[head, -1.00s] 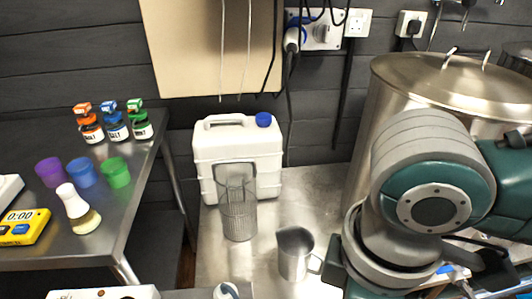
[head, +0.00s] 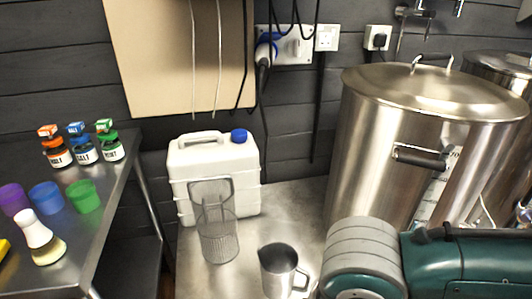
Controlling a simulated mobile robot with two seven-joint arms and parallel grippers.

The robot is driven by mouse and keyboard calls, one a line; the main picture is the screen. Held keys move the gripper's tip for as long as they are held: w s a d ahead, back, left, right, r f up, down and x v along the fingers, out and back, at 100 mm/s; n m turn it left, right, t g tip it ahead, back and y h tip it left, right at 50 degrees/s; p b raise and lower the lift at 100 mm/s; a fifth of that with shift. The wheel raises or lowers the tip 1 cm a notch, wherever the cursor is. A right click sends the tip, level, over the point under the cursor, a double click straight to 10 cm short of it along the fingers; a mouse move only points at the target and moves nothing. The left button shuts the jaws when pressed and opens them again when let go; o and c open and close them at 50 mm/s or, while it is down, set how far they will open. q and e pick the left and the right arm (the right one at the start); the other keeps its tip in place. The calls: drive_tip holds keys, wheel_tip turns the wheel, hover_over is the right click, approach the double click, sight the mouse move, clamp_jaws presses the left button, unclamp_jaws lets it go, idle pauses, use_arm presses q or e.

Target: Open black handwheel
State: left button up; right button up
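No black handwheel can be made out in the head view. A large steel pot (head: 368,160) with a lid and a black side handle (head: 420,157) stands at the right. One of my arms, green and grey, crosses the lower right in front of the pot and hides what lies behind it. Neither gripper shows, so I cannot see what they hold.
A white jerrycan (head: 212,160) with a blue cap, a mesh basket (head: 218,240) and a steel jug (head: 279,272) stand on the steel worktop (head: 295,215). A side table (head: 110,200) at the left holds bottles, coloured cups and a flask. A second pot (head: 500,66) stands far right.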

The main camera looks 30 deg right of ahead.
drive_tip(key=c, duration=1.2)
